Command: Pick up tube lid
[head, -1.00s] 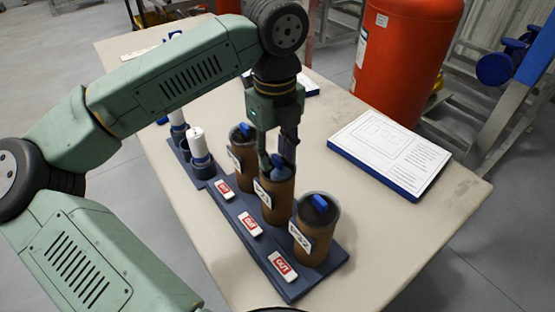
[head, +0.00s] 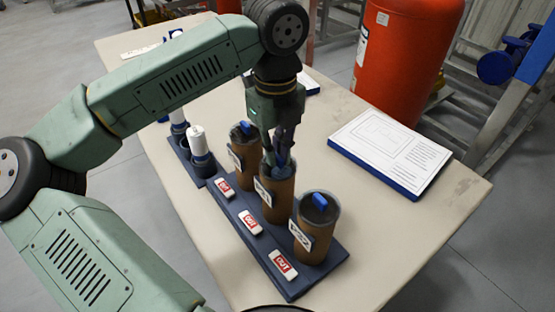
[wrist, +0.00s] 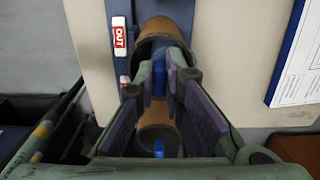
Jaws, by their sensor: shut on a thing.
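My gripper (head: 281,152) points down at the mouth of the middle brown tube (head: 278,205). In the wrist view its fingers (wrist: 159,83) stand on both sides of the blue handle of a tube lid (wrist: 158,72) and are shut on it. The fingers hide much of this lid, and I cannot tell whether it is raised from the tube. The near tube (head: 314,240) has a lid with a blue handle (head: 320,201). The far tube (head: 245,158) also has a blue-handled lid (head: 245,128).
The tubes stand on a dark blue rack (head: 298,284) with red-and-white OUT tags (head: 283,264). White cylinders (head: 198,140) stand in holders at its far left. A blue-edged document board (head: 390,150) lies on the right of the table (head: 400,240). A red tank (head: 408,60) stands behind.

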